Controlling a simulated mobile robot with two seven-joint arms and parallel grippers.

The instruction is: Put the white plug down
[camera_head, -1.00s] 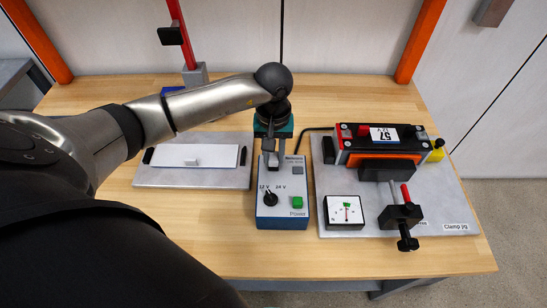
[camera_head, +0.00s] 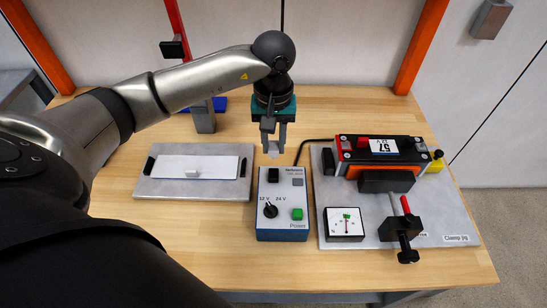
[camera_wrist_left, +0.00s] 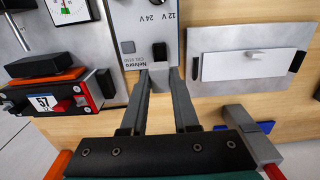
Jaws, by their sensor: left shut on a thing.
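My left gripper (camera_head: 273,150) is shut on the small white plug (camera_head: 273,154), whose pale end shows between the fingertips. In the left wrist view the plug (camera_wrist_left: 158,66) is a small light patch between the tips of my left gripper (camera_wrist_left: 157,72), mostly hidden. The plug is at the far edge of the blue-and-white power box (camera_head: 283,225), just behind the box's black square (camera_head: 273,175). I cannot tell how high it is above the table. My right gripper is not in view.
A grey plate with a white panel (camera_head: 170,164) lies left of the box. At right, a grey board (camera_head: 445,210) carries a black-and-orange battery (camera_head: 383,151), a gauge (camera_head: 345,224) and a clamp (camera_head: 402,229). A red post with a grey base (camera_head: 203,118) stands behind. Bare wood (camera_head: 140,235) shows at front left.

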